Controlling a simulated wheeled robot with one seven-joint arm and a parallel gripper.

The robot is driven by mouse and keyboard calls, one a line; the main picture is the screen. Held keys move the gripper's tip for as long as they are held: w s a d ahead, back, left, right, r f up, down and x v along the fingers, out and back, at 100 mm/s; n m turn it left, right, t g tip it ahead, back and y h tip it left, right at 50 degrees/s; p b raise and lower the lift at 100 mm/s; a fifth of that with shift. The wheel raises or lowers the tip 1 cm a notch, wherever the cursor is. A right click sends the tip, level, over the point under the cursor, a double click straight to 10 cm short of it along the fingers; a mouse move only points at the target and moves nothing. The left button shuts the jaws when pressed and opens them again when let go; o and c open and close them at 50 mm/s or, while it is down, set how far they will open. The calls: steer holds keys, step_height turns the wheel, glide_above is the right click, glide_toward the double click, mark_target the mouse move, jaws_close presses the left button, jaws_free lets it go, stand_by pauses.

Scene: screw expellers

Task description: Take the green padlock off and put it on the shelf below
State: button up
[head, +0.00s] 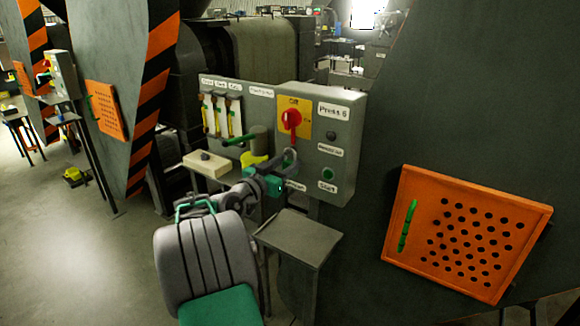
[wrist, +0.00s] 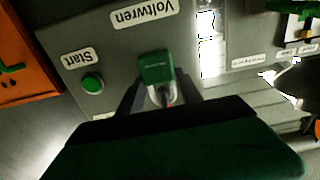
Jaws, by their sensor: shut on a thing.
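The green padlock (wrist: 156,68) shows in the wrist view between my two dark fingers, with its pale shackle toward the camera and a bit of red at the shackle. My gripper (wrist: 160,94) is shut on it, in front of the grey panel. In the head view my gripper (head: 280,170) is just below the red switch (head: 291,121), whose handle points down. The padlock is mostly hidden there, and I cannot tell whether its shackle is still around the switch part. The grey shelf (head: 301,237) is below the panel and looks empty.
The panel (head: 343,150) carries a green start button (head: 328,174) and a dark knob. An orange perforated plate (head: 467,232) is at the right. Space above the shelf is clear.

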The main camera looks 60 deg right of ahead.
jaws_close()
steer(key=shift+r, duration=0.15)
